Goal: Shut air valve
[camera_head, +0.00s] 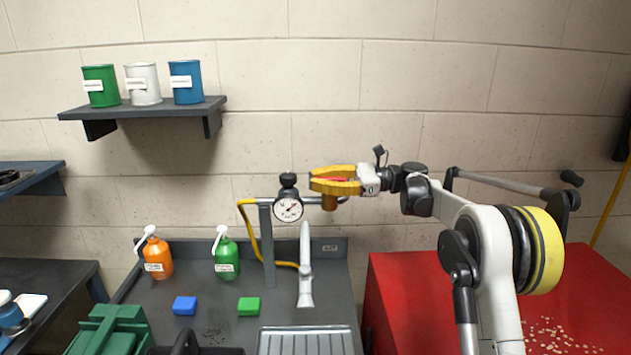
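The air line (264,235) is a grey pipe rising from the worktop and turning right along the wall. A round pressure gauge (288,209) with a black knob (288,181) above it sits on the line. At its right end is a brass-coloured valve body (328,203). My yellow gripper (312,178) is right above it, pointing left. Its fingers are apart, with a thin red piece (335,180), seemingly the valve handle, between them. The fingers hide most of the handle, and I cannot tell whether they touch it.
A yellow hose (247,226) hangs from the line. A grey tap (305,262) stands just below. Orange (157,257) and green (227,257) bottles, a blue block (185,306) and a green block (249,306) are on the worktop. A red cabinet (405,290) is right.

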